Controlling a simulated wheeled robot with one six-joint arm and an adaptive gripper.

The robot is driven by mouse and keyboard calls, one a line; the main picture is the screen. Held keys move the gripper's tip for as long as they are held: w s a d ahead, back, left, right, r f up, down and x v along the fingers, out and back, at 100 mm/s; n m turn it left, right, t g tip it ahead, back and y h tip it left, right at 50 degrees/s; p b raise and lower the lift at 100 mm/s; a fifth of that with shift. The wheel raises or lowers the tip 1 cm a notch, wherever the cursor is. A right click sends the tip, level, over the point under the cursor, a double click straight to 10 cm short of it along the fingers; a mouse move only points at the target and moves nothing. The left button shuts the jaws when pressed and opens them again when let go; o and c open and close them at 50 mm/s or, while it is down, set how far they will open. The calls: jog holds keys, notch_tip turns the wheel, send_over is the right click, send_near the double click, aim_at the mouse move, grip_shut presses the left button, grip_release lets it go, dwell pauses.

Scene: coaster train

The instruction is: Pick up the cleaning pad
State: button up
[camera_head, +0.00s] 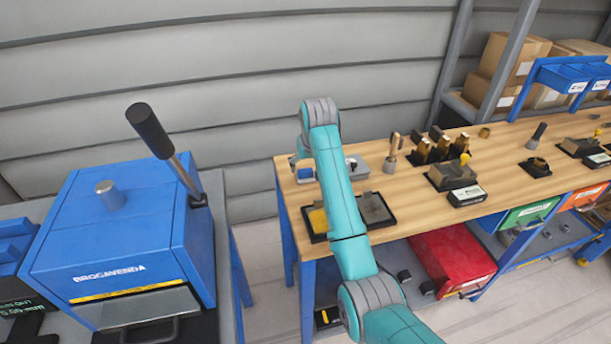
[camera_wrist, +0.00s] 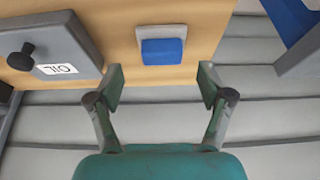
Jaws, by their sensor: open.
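A small blue block, which looks like the cleaning pad (camera_wrist: 162,51), sits in a shallow pale grey holder near the edge of the wooden bench in the wrist view. It also shows as a small blue patch beside my arm in the head view (camera_head: 305,173). My gripper (camera_wrist: 161,78) is open and empty. In the wrist view its two fingers are spread wide, with the blue block beyond the tips and centred between them. No contact shows. In the head view my gripper is mostly hidden by the arm.
A grey box labelled OIL with a black knob (camera_wrist: 48,50) stands left of the blue block in the wrist view. The wooden bench (camera_head: 420,200) also holds black trays and brass pieces. A blue machine with a lever (camera_head: 130,230) stands left, across a gap.

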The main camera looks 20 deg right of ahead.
aim_at(306, 171)
jog(key=shift+x, duration=1.9)
jog(key=shift+s+a, duration=0.1)
jog(key=shift+s, duration=0.05)
jog(key=c, duration=1.2)
jog(key=shift+c, duration=0.3)
notch_tip(306, 171, up, 10)
